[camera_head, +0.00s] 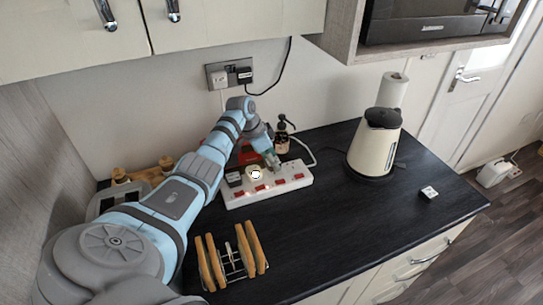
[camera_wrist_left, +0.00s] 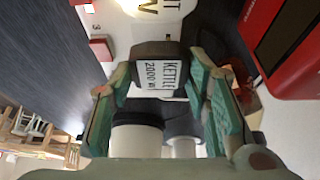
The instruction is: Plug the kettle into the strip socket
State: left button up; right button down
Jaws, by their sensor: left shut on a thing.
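The cream kettle (camera_head: 372,145) with a dark lid stands on its base at the back right of the counter. The white strip socket (camera_head: 291,180) with red switches lies in the middle; part of it shows in the left wrist view (camera_wrist_left: 100,22). My left gripper (camera_head: 271,162) is over the strip's back edge, shut on the kettle plug (camera_wrist_left: 161,72), a dark plug labelled "KETTLE 2000 W". I cannot tell whether the plug touches the strip. A round white plug (camera_head: 256,174) and a dark plug (camera_head: 234,180) sit on the strip's left part. My right gripper is out of view.
A toast rack (camera_head: 232,262) stands in front of the strip. A dark bottle (camera_head: 282,138) and a red object (camera_head: 247,154) are behind it. A wall socket (camera_head: 229,76) holds plugs. The front-middle counter is clear.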

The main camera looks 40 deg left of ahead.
pick_arm(q)
jog(key=shift+f+b, duration=0.75)
jog(key=shift+f, duration=0.35)
jog(key=o, duration=1.2)
jog(key=v, duration=1.2)
jog(key=shift+a, duration=0.1)
